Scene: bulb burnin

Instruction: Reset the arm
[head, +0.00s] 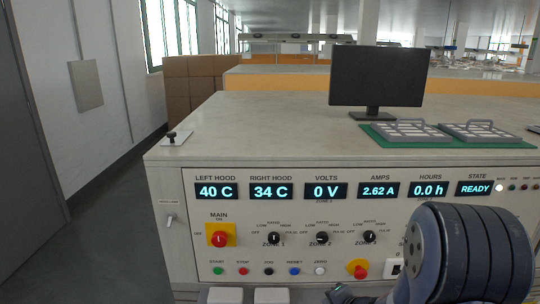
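My arm shows at the lower right of the head view as a thick dark grey-blue joint with a lighter link running down and left out of the picture. It stands in front of the right part of the control panel (200,262) and hides some of it. A small dark, greenish part shows at the bottom edge, left of that link; I cannot tell what it is. My gripper cannot be made out, so neither its fingers nor anything held is visible.
The panel displays (326,191) read 40 C, 34 C, 0 V, 2.62 A, 0.0 h and READY. A red-on-yellow main switch (219,236), several knobs and buttons sit below. A monitor (379,76) and grey racks on a green mat (379,134) are on top. Open floor lies left.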

